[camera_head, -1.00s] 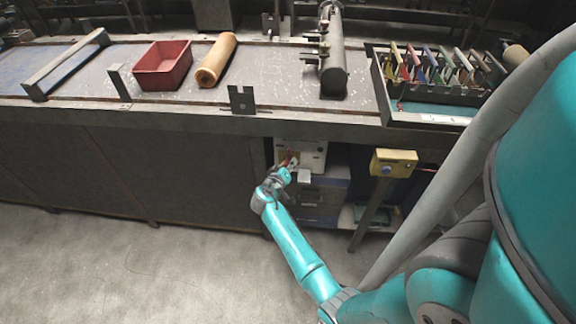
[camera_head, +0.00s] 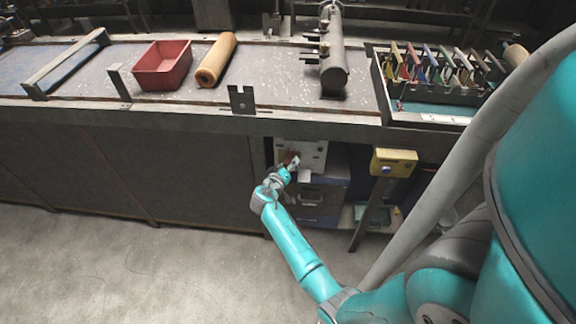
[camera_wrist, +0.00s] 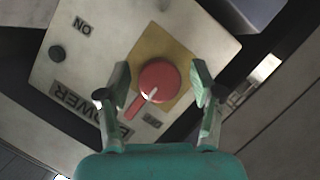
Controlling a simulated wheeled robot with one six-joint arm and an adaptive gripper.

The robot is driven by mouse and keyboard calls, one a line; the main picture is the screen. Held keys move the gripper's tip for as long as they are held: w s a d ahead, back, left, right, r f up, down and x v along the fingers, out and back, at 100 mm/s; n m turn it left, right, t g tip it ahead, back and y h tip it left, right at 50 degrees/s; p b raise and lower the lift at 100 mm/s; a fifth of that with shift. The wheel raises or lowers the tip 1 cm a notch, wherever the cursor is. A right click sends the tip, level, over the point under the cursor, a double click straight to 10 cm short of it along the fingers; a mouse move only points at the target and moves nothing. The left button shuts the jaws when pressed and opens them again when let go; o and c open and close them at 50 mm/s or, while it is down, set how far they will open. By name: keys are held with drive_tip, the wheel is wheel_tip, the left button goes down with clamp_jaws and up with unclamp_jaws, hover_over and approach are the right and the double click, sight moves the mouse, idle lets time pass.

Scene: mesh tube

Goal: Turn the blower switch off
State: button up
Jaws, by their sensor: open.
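The blower switch is a round red knob (camera_wrist: 158,82) with a short red lever, on a yellow plate (camera_wrist: 178,46) of a pale panel (camera_wrist: 105,55). In the wrist view the lever points to the lower left, near the OFF label (camera_wrist: 152,122); the ON label (camera_wrist: 83,25) is at the upper left. A larger label, partly hidden by my left finger, reads something like BLOWER. My gripper (camera_wrist: 160,86) is open, its fingers either side of the knob with visible gaps. In the head view my gripper (camera_head: 289,166) is at the panel (camera_head: 313,154) under the bench and hides most of the switch.
The bench edge (camera_head: 200,120) overhangs the panel. A yellow box with a blue button (camera_head: 394,161) stands on a post to the right. A red bin (camera_head: 162,65), an orange roll (camera_head: 217,60) and a dark tube (camera_head: 334,60) are on the bench. The floor at left is clear.

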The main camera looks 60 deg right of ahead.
drive_tip(key=v, duration=1.2)
drive_tip(key=shift+f, duration=0.1)
